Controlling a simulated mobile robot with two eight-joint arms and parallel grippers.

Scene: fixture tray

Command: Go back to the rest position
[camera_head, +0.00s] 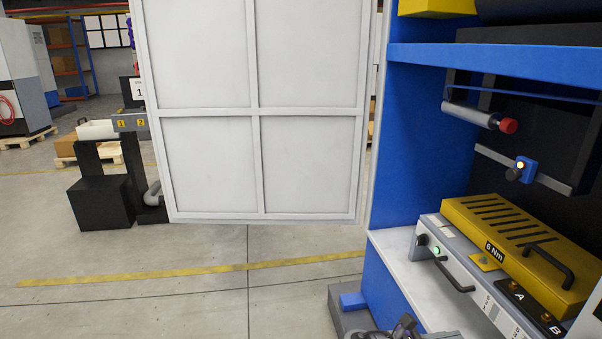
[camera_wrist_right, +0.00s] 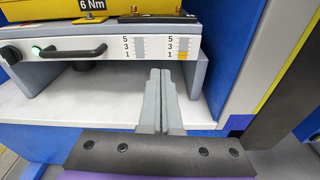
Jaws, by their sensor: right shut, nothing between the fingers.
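My right gripper (camera_wrist_right: 160,76) shows in the right wrist view with its two grey fingers together and nothing between them. It points at the open space under the front of the grey fixture (camera_wrist_right: 110,47), above the white shelf (camera_wrist_right: 50,105). In the head view, a dark part at the bottom edge, near the shelf's front corner, looks like part of my right arm; the fingers cannot be made out there. My left gripper is in neither view.
The fixture has a yellow slotted cover (camera_head: 515,240) with a black handle, inside a blue cabinet (camera_head: 415,140). A large pale framed panel (camera_head: 205,80) hangs left of the cabinet. Open floor (camera_head: 200,300) with a yellow line lies in front. A black block (camera_head: 100,203) stands farther left.

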